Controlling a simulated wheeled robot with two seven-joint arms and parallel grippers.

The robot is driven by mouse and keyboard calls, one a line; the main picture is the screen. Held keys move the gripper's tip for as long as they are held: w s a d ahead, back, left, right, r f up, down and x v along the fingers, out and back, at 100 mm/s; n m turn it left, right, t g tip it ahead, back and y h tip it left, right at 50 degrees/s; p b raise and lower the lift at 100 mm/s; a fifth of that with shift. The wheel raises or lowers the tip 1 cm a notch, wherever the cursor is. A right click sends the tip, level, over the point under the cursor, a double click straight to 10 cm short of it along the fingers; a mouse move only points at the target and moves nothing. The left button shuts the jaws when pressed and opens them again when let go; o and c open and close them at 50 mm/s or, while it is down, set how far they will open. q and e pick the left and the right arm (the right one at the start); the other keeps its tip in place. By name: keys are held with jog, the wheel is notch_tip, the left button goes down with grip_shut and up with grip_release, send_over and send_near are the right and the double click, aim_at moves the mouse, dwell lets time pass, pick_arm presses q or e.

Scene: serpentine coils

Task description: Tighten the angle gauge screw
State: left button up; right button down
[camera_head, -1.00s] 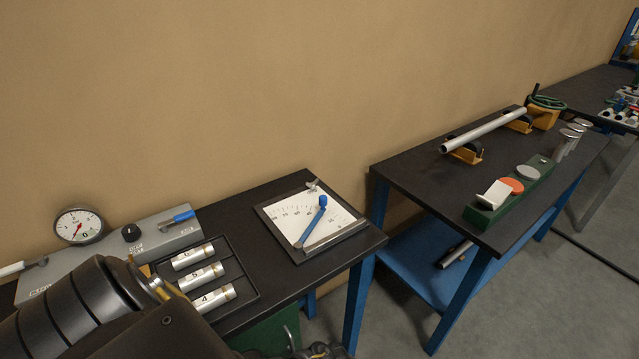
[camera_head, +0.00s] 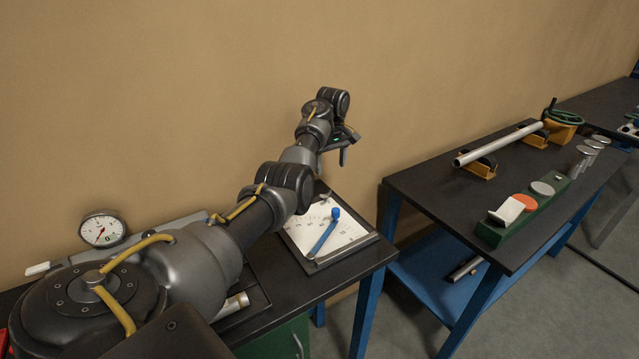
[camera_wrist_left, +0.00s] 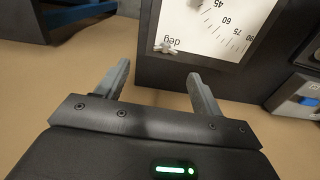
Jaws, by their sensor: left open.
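The angle gauge (camera_head: 352,243) is a white scale plate in a dark frame, lying on the near table's right part, with a blue pointer arm (camera_head: 322,237). Its small silver wing screw (camera_wrist_left: 166,46) shows at the plate's corner beside "deg" in the left wrist view. My left gripper (camera_head: 345,150) hangs above and behind the gauge's far edge, near the wall. In the left wrist view its two fingers (camera_wrist_left: 158,74) are apart, with nothing between them, and the screw appears beyond the gap.
A dial gauge (camera_head: 102,229) stands at the left by the wall. My left arm covers much of the near table. A second table (camera_head: 430,190) to the right holds a metal pipe (camera_head: 498,144) and a green block with discs (camera_head: 490,232). A gap separates the tables.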

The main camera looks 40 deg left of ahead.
aim_at(326, 192)
pick_arm(q)
jog(key=f, duration=0.3)
jog(key=a+f+p, duration=0.1)
jog(key=f, duration=0.1)
jog(key=f+p, duration=0.1)
jog(key=f, duration=0.2)
jog(key=shift+s+a+f, duration=0.15)
jog(key=shift+s+f, duration=0.2)
jog(key=shift+s, duration=0.05)
jog(key=shift+f, duration=0.7)
jog(key=shift+c, duration=0.2)
jog(key=c, duration=1)
